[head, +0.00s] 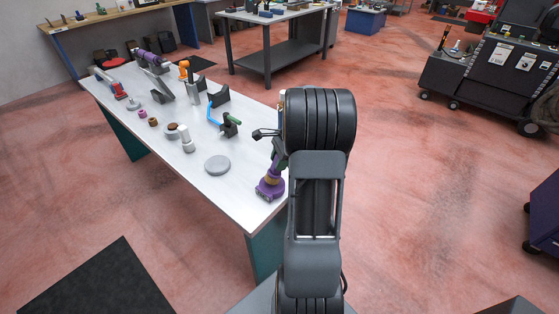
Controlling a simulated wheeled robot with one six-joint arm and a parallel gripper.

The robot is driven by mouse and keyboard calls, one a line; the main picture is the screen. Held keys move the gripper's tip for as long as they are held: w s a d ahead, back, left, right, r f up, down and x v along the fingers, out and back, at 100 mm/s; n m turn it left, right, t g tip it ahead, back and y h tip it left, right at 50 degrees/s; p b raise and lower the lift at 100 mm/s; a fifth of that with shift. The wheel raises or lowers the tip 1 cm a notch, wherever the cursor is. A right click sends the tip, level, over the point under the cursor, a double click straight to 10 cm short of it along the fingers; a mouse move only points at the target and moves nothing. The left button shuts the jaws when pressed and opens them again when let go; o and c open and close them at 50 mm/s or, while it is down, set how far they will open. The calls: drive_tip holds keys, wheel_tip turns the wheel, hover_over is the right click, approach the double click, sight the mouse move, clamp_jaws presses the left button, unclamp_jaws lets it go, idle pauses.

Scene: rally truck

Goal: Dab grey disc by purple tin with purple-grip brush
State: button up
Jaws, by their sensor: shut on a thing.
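My gripper (278,158) is at the right edge of the white table, left of my arm and partly hidden by it. It is shut on a purple piece with a tan band (270,187), which looks like the purple-grip brush. The purple piece hangs low over or touches the table; I cannot tell which. A small grey disc (133,104) lies farther back on the left, beside a small purple tin (142,114). A larger grey disc (217,165) lies flat nearer, left of my gripper, apart from it.
The table's front corner is clear. A dark cart (490,75) stands at the right.

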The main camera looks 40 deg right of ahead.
drive_tip(key=shift+f, duration=0.7)
idle(1.6)
drive_tip(key=shift+r, duration=0.15)
wheel_tip(320, 180, up, 7)
drive_tip(key=p, duration=0.6)
idle(0.8)
